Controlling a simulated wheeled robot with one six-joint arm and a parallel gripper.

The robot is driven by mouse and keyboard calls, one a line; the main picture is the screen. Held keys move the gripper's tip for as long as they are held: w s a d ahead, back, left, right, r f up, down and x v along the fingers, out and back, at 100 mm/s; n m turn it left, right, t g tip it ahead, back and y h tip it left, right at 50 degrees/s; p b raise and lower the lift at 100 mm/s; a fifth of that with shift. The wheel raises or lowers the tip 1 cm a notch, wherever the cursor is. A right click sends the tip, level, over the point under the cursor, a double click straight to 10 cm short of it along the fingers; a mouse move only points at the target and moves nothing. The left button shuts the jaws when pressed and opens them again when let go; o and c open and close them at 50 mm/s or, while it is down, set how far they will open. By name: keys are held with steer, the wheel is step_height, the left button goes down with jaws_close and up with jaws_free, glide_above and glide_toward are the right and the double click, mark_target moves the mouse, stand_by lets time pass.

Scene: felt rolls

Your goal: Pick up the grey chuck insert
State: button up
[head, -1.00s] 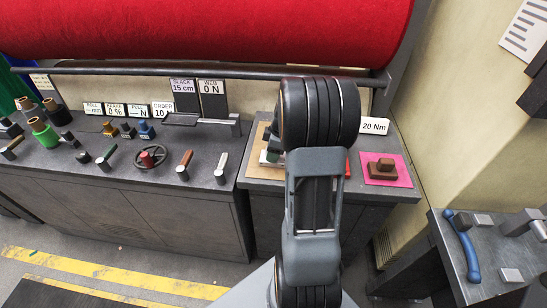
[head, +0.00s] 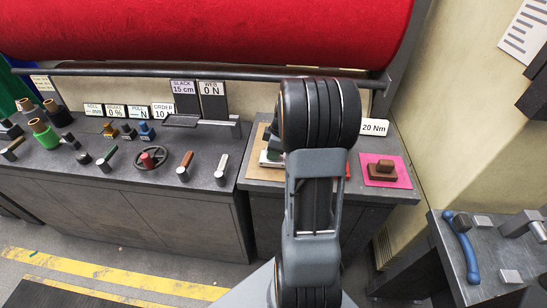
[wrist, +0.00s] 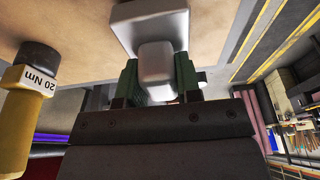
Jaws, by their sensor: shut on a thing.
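The grey chuck insert (wrist: 157,58) shows in the wrist view as a pale grey block with a wider flat part (wrist: 128,18) beyond it. My gripper (wrist: 158,76) has its two green fingers on either side of the narrow block and is shut on it. The wide part lies close over the tan board; I cannot tell whether it touches. In the head view my arm hides the gripper and most of that spot.
A yellow-handled tool (wrist: 22,110) marked 20 Nm stands left of the gripper in the wrist view. In the head view, a brown block (head: 382,172) sits on a pink mat (head: 402,182) to the right. The left bench (head: 215,150) holds several levers and a handwheel (head: 172,158).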

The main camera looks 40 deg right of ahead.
steer(key=shift+r+p, duration=0.3)
steer(key=shift+r, duration=0.35)
steer(key=shift+r, duration=0.1)
steer(key=shift+r+p, duration=1.5)
steer(key=shift+r, duration=0.95)
steer(key=shift+d, duration=0.15)
